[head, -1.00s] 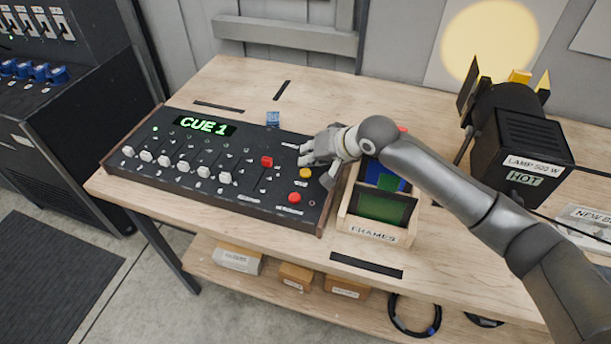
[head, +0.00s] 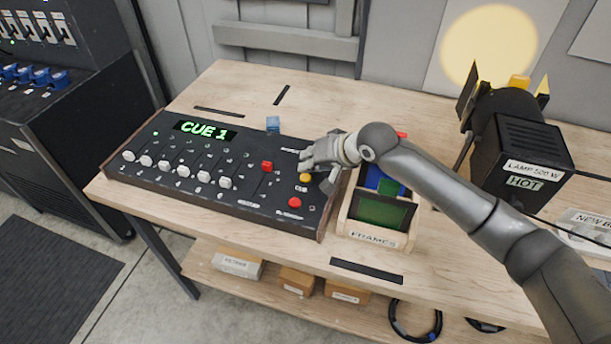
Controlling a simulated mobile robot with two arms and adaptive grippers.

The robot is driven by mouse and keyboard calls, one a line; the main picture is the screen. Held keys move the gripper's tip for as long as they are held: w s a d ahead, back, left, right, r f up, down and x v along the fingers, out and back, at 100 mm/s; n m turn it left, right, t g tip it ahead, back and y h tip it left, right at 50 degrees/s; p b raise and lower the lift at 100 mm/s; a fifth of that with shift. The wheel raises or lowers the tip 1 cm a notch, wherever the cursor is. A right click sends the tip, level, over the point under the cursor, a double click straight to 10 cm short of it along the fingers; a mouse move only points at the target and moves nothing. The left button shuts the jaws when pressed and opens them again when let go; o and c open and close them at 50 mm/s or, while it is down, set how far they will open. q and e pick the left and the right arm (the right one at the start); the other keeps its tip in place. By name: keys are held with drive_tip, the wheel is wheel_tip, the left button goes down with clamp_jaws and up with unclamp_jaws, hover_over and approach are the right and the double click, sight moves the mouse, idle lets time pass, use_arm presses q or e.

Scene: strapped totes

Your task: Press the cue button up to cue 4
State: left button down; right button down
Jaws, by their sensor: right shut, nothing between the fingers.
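The black lighting desk (head: 150,158) lies on the wooden table, and its green display (head: 204,131) reads CUE 1. My right gripper (head: 306,165) is shut and empty, just above the yellow button. I cannot tell whether it touches the button. The label by the yellow button is too small to read surely. My left gripper is out of view.
A wooden box labelled FRAMES (head: 372,236) with coloured gel frames stands right of the desk, under my right arm. A black lamp (head: 520,140) marked HOT stands further right. The table's front left is clear.

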drive_tip(key=shift+f, duration=0.15)
idle(0.3)
drive_tip(key=shift+f, duration=0.25)
drive_tip(key=shift+f, duration=0.45)
idle(0.8)
drive_tip(key=shift+p, duration=0.35)
drive_tip(key=shift+r+p, duration=0.85)
drive_tip(key=shift+p, duration=0.1)
wheel_tip(320, 180, up, 5)
drive_tip(key=p, duration=0.5)
